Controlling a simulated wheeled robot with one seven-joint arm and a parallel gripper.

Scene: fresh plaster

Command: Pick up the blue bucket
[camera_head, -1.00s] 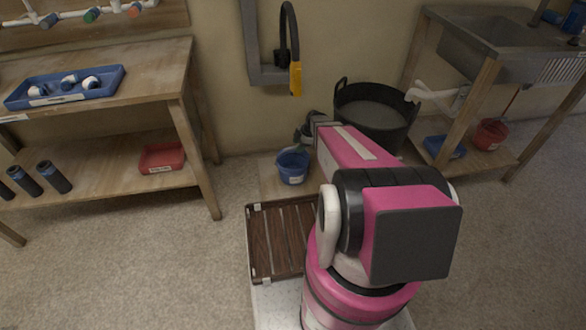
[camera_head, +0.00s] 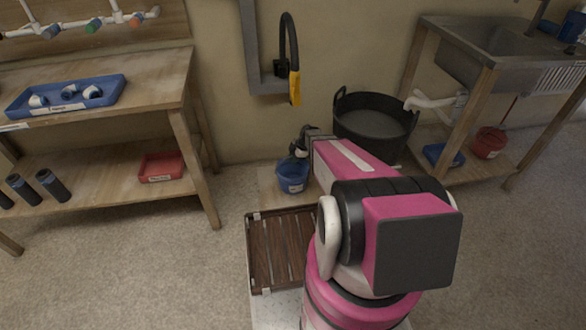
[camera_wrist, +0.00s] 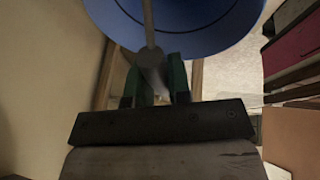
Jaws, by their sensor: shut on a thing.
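The blue bucket (camera_head: 292,178) is small, with a pale label on its front, and appears upright at a low wooden board. In the wrist view the bucket (camera_wrist: 215,35) fills the top, its open blue round body close beyond the fingers. My gripper (camera_head: 301,143) is just above the bucket in the head view. In the wrist view the green-sided fingers of my gripper (camera_wrist: 153,84) are shut around the bucket's grey handle, which runs down between them. Whether the bucket's base touches the board is not clear.
A black tub (camera_head: 374,122) stands close right of the bucket. A brown slatted rack (camera_head: 272,247) is in front. A workbench (camera_head: 150,72) with a blue tray (camera_head: 66,108) stands left. A sink stand (camera_head: 480,77) is right, with a red bucket (camera_head: 489,143) on its shelf.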

